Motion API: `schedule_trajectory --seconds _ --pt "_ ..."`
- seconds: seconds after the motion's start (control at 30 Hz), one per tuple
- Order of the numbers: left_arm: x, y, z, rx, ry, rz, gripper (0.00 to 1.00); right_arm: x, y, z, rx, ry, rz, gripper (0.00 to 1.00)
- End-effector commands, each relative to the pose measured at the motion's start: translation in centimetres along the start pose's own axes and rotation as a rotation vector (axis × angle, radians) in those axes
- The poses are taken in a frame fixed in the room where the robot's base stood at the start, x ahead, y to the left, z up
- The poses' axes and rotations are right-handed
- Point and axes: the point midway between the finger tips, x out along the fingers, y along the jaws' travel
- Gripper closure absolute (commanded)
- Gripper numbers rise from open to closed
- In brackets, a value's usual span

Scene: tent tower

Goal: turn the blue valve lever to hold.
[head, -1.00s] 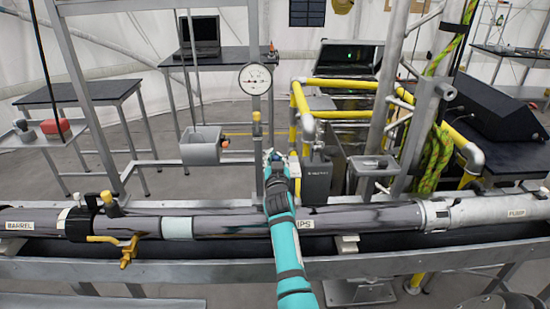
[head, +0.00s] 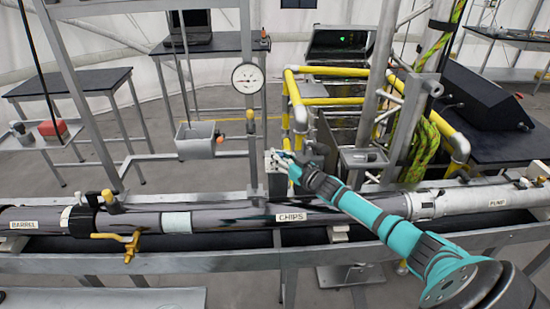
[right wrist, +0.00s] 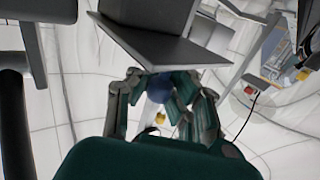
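My right gripper (head: 281,157) is in the middle of the head view, above the pipe marked CHIPS, beside a small grey box (head: 274,176). It is small there and its fingers cannot be told apart. In the right wrist view a rounded blue thing (right wrist: 159,88), which looks like the end of the blue lever, lies between the fingertips of this gripper (right wrist: 163,84). I cannot tell whether the fingers press on it. The rest of the lever and any hold mark are hidden or too small. My left gripper is not in view.
The long pipe (head: 235,220) runs across the front, with a yellow valve handle (head: 131,248) at left. A gauge (head: 248,78) stands on a post behind. A grey bin (head: 195,140) is left of the gripper; yellow rails (head: 335,103) and a green rope (head: 413,150) stand right.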

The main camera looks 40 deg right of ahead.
Motion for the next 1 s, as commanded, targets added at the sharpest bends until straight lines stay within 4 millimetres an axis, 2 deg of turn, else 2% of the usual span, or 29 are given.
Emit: schedule_trajectory --seconds 0.03,0.23,0.77,1.0 --pt "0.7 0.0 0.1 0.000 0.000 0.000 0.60 -0.2 -0.3 0.9 -0.004 -0.010 -0.032 1.00" --pt "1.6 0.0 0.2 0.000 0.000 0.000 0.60 -0.4 -0.2 0.8 -0.002 -0.008 -0.101 1.00" --pt "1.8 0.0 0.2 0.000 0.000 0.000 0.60 -0.5 -0.5 0.7 0.000 -0.008 -0.135 1.00" --pt "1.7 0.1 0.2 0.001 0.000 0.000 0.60 -0.5 -0.3 0.6 -0.001 -0.008 -0.132 0.68"
